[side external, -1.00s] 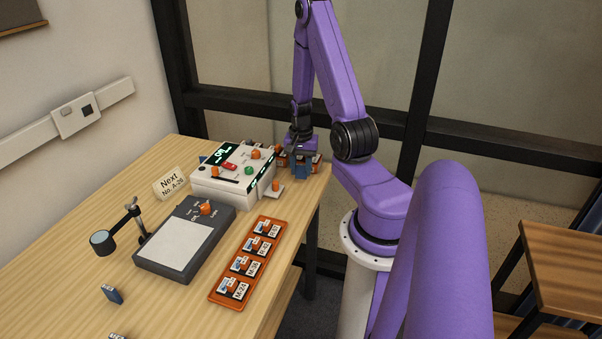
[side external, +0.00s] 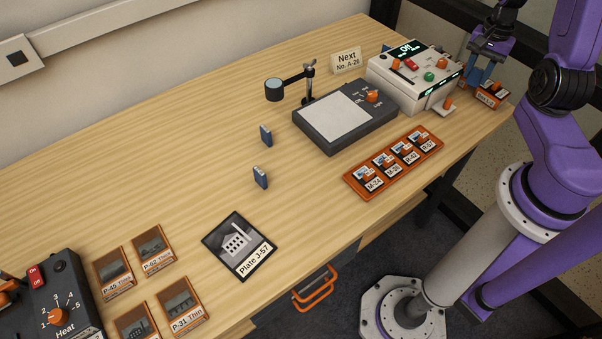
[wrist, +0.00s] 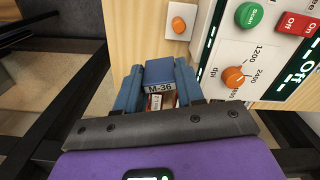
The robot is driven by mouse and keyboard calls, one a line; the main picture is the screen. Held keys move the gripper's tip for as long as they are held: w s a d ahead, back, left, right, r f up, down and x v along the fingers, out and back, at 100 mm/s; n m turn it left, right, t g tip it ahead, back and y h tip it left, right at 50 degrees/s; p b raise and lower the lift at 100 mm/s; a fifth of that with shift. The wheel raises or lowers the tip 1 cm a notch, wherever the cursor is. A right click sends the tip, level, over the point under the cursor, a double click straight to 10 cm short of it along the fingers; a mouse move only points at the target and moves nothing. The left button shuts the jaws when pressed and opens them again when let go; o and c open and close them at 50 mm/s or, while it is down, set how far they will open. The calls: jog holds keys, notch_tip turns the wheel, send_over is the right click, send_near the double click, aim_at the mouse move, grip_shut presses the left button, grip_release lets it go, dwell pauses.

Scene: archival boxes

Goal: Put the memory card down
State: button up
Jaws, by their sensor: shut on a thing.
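A blue memory card (wrist: 159,70) labelled M-36 sits between the blue fingers of my gripper (wrist: 160,85) in the wrist view. My gripper is shut on it. In the side view my gripper (side external: 481,76) points down at the far right end of the table, at a small orange box (side external: 492,95) with a white label. I cannot tell whether the card touches the box. The card is not clear in the side view. Part of the box's inside shows below the card in the wrist view.
A white scanner (side external: 412,85) with knobs stands close left of my gripper. The table edge is close by.

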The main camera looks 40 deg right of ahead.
jog(key=w+a+r+n, duration=0.1)
jog(key=w+a+n, duration=0.2)
jog(key=a, duration=0.8)
jog(key=w+a+n, duration=0.2)
jog(key=w+a, duration=0.1)
jog(key=a, duration=0.7)
jog(key=w+a+r+n, duration=0.1)
jog(key=w+a+n, duration=0.2)
jog(key=a, duration=0.8)
jog(key=s+a+n, duration=0.2)
jog(key=s+a, duration=0.3)
jog(key=a, duration=0.3)
jog(key=s+a+r+n, duration=0.1)
jog(key=s+a+n, duration=0.3)
jog(key=a, duration=0.5)
jog(key=s+a+n, duration=0.1)
jog(key=s+a, duration=0.6)
jog(key=a, duration=0.1)
send_over(250, 242)
jog(key=f, duration=0.8)
jog(key=shift+s+d+f, duration=0.25)
jog(key=shift+s+d, duration=0.05)
jog(key=shift+d, duration=0.1)
jog(key=shift+w+a+f, duration=0.25)
jog(key=shift+a+f, duration=0.15)
jog(key=shift+f, duration=1.7)
jog(key=shift+f, duration=0.15)
